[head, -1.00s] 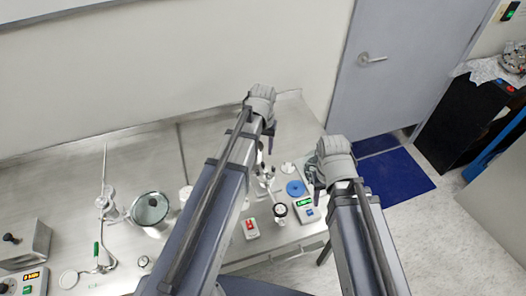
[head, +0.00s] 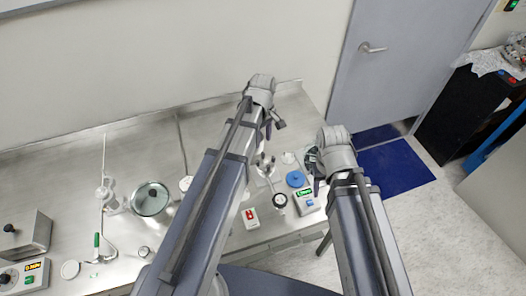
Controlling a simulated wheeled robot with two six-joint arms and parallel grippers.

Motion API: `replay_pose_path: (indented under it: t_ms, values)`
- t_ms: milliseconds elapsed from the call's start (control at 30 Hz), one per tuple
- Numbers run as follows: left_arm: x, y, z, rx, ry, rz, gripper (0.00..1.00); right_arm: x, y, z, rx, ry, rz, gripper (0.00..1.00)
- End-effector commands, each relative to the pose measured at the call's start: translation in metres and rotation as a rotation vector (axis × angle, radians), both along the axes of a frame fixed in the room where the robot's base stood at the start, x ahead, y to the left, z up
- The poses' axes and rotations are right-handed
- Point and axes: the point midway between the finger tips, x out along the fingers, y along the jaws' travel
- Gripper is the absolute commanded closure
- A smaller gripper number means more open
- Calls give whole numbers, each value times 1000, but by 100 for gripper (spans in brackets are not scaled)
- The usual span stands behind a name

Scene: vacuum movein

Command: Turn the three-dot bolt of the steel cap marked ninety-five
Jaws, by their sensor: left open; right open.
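No marking ninety-five and no three-dot bolt can be read at this size. A small steel fitting (head: 265,164) stands on the right part of the steel bench, and I cannot tell whether it is the cap. My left gripper (head: 273,127) is open and empty, above the bench, on the far side of that fitting. My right gripper (head: 316,176) is open and empty near the bench's right edge, close to a blue disc (head: 296,179). My arms hide part of the bench.
The back left bench (head: 60,160) is clear.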

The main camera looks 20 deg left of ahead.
Motion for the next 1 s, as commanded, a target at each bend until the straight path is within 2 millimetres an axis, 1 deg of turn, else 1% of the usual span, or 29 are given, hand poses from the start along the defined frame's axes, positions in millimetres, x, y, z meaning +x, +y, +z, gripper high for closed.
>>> replay_pose_path:
  t_ms: [33,500,667,933,1000]
  values:
    - [0,0,-8,0,0,0,52,0,0,-8,0,0,1,50]
    - [0,0,-65,0,0,-2,52,0,0,-65,-1,0,1,50]
    - [0,0,-72,0,0,-2,52,0,0,-72,-1,0,0,50]
    - [0,0,-71,0,0,-2,52,0,0,-71,-1,0,0,50]
    - [0,0,-71,0,0,-2,60,0,0,-71,-1,0,0,50]
